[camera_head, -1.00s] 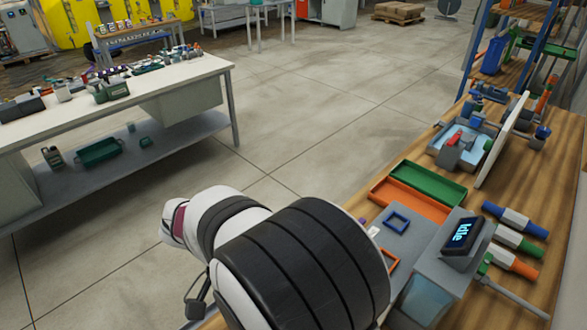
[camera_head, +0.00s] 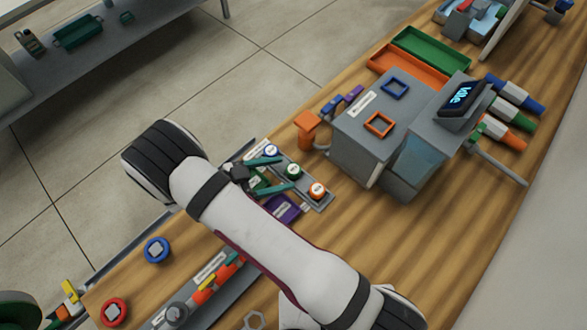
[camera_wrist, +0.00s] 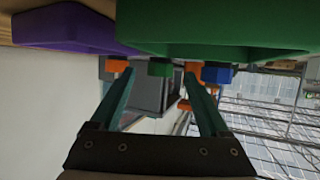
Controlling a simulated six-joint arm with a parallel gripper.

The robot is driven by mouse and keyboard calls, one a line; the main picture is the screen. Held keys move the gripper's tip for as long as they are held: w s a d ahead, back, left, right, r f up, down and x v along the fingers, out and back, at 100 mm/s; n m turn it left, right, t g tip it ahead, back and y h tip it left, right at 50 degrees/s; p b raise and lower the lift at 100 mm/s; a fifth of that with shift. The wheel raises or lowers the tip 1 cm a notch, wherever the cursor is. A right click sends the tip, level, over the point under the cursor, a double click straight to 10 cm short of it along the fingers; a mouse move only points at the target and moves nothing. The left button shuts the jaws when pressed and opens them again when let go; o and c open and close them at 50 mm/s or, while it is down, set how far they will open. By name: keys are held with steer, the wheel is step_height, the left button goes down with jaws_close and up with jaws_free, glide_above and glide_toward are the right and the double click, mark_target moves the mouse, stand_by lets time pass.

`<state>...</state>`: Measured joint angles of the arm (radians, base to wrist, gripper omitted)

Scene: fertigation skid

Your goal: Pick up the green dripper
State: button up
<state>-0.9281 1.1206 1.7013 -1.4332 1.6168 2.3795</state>
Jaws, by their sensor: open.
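The green dripper (camera_head: 293,170) has a white top mark and sits in the middle of a short grey rack (camera_head: 323,205), between a blue dripper (camera_head: 271,150) and an orange dripper (camera_head: 316,191). My gripper (camera_head: 286,173) is open and empty, its two teal fingers pointing toward the green dripper from the left. In the wrist view, a green piece (camera_wrist: 160,68), seemingly the dripper, shows between the fingertips, near their far ends. I cannot tell whether the fingers reach around it.
A purple tray (camera_head: 283,208) and a small green tray (camera_head: 258,182) lie close by my gripper; a large purple one (camera_wrist: 75,30) and green one (camera_wrist: 215,30) fill the wrist view's top. A grey machine (camera_head: 370,135) with an "Idle" screen (camera_head: 461,97) stands to the right.

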mark_target(294, 172)
steer(key=shift+x, duration=1.25)
jaws_close()
steer(key=shift+r, duration=0.1)
